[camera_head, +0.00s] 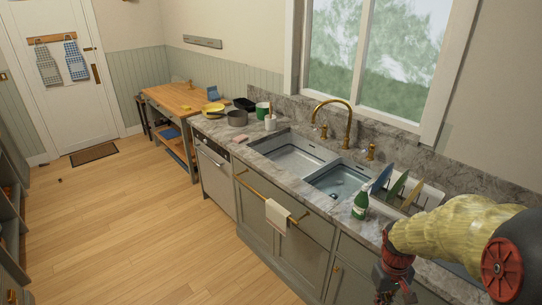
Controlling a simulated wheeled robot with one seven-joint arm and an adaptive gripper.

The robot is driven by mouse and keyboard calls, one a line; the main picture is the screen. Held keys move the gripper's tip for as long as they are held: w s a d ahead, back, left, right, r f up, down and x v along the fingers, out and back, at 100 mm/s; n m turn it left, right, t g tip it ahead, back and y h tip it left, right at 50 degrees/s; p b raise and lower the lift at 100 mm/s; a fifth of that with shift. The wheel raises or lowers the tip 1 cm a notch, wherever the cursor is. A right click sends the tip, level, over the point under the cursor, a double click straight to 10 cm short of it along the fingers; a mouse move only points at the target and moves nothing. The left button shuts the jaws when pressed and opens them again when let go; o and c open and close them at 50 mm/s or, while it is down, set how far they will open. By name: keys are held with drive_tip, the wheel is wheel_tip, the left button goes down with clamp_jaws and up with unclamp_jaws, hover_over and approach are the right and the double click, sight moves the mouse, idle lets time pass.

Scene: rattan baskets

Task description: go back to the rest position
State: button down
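My arm reaches in from the lower right, in front of the counter's near end. My gripper (393,292) hangs at the bottom edge, below a red wrist joint, close to the cabinet fronts. It is small, dark and partly cut off, so I cannot tell whether its fingers are open or shut. No held object shows.
The marble counter (228,135) holds a double sink (291,154), a green bottle (361,203), a rack of plates (398,187) and a dark pan (237,117). A wooden table (183,97) stands beyond.

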drive_tip(key=s+a+r+m+t+b, duration=0.1)
drive_tip(key=s+a+r+t+b, duration=0.5)
drive_tip(key=s+a+r, duration=0.5)
wheel_tip(320, 180, up, 2)
drive_tip(key=shift+s+a+r+t+y+b, duration=0.2)
drive_tip(key=shift+s+a+t+y+b, duration=0.15)
drive_tip(key=shift+a+b, duration=0.55)
